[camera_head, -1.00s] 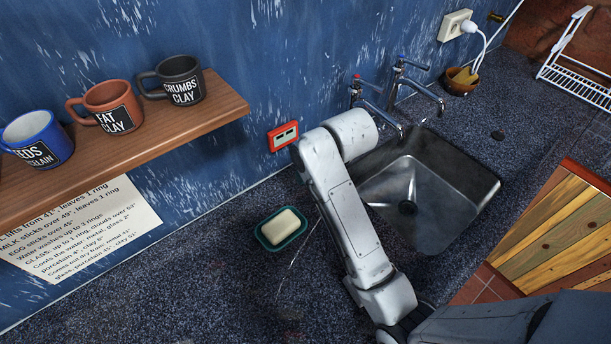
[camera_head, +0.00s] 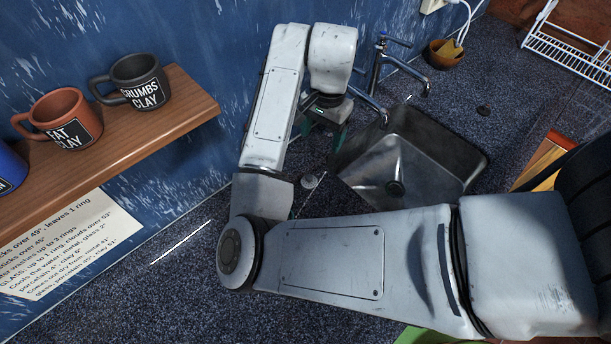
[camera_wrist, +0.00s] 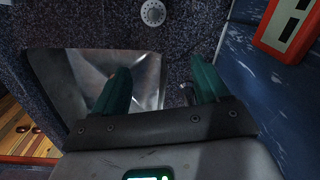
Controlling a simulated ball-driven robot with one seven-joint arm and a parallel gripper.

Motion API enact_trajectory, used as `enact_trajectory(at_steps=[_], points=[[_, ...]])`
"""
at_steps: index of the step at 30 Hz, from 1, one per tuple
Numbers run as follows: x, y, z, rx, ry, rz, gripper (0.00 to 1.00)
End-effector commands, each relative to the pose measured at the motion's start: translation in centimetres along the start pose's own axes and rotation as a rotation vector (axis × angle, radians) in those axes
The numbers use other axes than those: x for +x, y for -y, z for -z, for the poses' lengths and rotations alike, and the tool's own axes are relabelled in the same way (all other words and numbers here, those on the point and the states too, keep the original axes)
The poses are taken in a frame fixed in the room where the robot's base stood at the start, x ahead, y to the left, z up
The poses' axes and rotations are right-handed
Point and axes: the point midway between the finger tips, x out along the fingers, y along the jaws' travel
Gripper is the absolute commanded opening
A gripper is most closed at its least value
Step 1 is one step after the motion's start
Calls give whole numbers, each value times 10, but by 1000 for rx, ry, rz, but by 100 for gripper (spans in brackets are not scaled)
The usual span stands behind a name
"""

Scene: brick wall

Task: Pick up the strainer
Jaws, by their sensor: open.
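The strainer is a small round grey disc. In the wrist view the strainer (camera_wrist: 152,13) lies at the top edge, light grey with small holes, on the dark speckled counter. In the head view the strainer (camera_head: 309,181) lies on the counter left of the sink, near my arm. My gripper (camera_wrist: 160,76) shows two green fingers, apart and empty, with the strainer beyond their tips.
The metal sink (camera_head: 418,152) is right of the strainer, with taps (camera_head: 378,75) behind it. A wooden shelf (camera_head: 150,130) with mugs is at the left. A wooden bowl (camera_head: 446,54) and white rack (camera_head: 570,50) stand at the back right. A red wall plate (camera_wrist: 287,27) shows too.

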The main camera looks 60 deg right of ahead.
Motion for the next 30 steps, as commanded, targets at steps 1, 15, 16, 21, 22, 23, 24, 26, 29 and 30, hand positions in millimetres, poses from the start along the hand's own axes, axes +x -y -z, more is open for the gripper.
enact_trajectory(at_steps=[1,15,16,21,22,23,24,26,29,30], points=[[4,-1,-12,25,43,-13,74],[56,-8,-34,67,109,-49,74],[59,-8,-34,67,109,-49,74],[69,-8,-35,69,108,-47,74],[71,-8,-35,68,108,-47,74],[73,-7,-36,67,109,-48,74],[78,-7,-36,66,109,-49,74],[86,-6,-38,65,109,-50,74],[102,-5,-39,67,110,-49,74],[107,-5,-39,67,108,-48,74]])
